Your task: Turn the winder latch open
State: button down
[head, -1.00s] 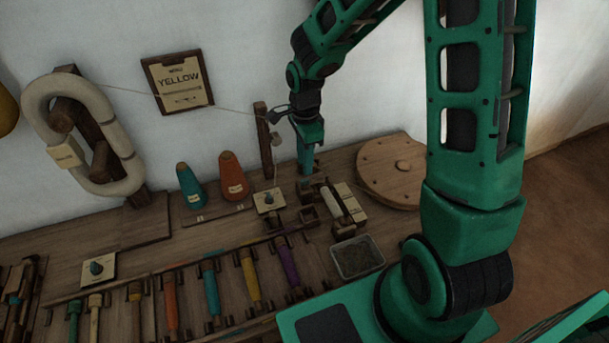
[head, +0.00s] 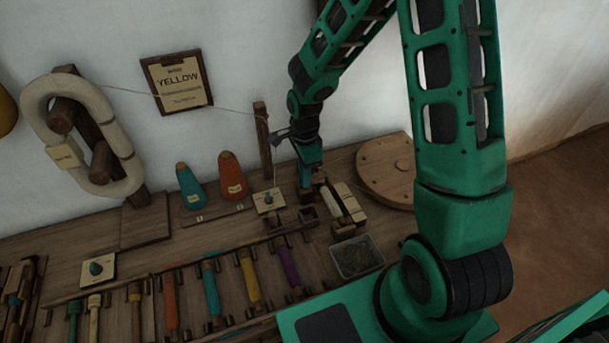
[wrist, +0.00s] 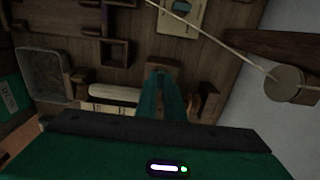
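The winder (head: 345,203), with a pale roller and cream blocks, stands on the bench. It also shows in the wrist view, its pale roller (wrist: 113,94) left of my fingers. My gripper (head: 305,182) points down at the winder's back left end. In the wrist view my green fingers (wrist: 161,82) lie close together, their tips at a small brown wooden piece (wrist: 163,66), possibly the latch. I cannot tell whether they touch or grip it. A cream plate with a small teal knob (head: 268,200) sits left of the winder.
An upright wooden post (head: 262,140) with a thread stands behind my gripper. Orange (head: 232,178) and teal (head: 190,188) cones stand left. A round wooden disc (head: 385,172) lies right, and a grey tray (head: 357,258) in front. Several coloured bobbins fill the front rack.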

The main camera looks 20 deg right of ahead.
jog(key=shift+d, duration=0.3)
jog(key=shift+w+a, duration=0.1)
jog(key=shift+a, duration=0.1)
jog(key=shift+n, duration=0.3)
jog(key=n, duration=0.3)
jog(key=shift+a, duration=0.1)
jog(key=n, duration=0.7)
jog(key=shift+r, duration=0.1)
jog(key=n, duration=0.3)
jog(key=shift+w+n, duration=0.1)
jog(key=shift+n, duration=2.2)
